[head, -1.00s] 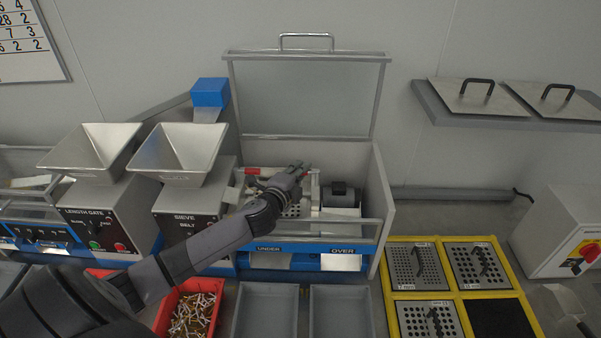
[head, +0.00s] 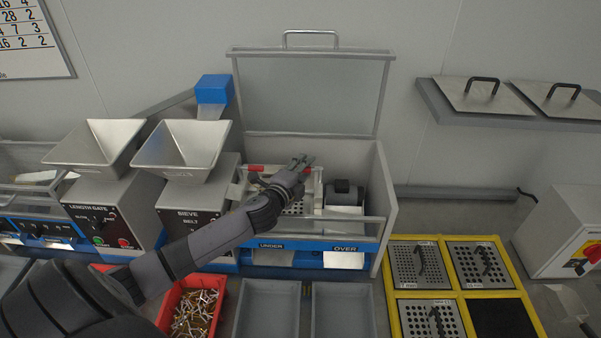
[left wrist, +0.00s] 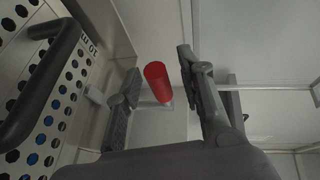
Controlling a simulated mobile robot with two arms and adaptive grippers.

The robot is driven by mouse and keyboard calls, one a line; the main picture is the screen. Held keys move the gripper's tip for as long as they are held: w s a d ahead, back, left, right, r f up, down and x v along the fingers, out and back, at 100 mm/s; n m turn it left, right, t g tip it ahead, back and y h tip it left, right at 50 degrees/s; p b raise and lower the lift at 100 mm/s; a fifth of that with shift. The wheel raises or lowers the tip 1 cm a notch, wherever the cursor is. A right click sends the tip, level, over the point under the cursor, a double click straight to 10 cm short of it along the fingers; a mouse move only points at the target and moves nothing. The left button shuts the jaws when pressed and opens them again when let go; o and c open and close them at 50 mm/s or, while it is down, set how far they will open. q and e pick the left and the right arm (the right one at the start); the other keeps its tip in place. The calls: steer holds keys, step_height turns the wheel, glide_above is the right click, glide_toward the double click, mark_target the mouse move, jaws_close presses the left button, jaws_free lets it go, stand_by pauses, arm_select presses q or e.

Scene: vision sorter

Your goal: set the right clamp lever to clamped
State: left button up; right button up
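The right clamp lever has a red grip (head: 307,169), partly hidden beside my left gripper in the head view. In the left wrist view its red grip (left wrist: 157,82) stands between my two fingers, with gaps on both sides. My left gripper (head: 303,160) is over the sieve box and open around the lever; it shows as two spread fingers in the left wrist view (left wrist: 159,62). The left clamp lever, also red (head: 255,168), is at the left of the sieve deck. My right gripper is not in view.
The sieve's clear lid (head: 312,92) stands open behind my arm. The box's front rail (head: 345,218) and side wall (head: 382,195) are close by. A perforated screen with a dark handle (left wrist: 45,75) lies left of the fingers. A motor (head: 343,190) sits to the right.

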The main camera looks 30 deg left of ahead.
arm_select(q)
steer(key=v, duration=1.2)
stand_by(0.3)
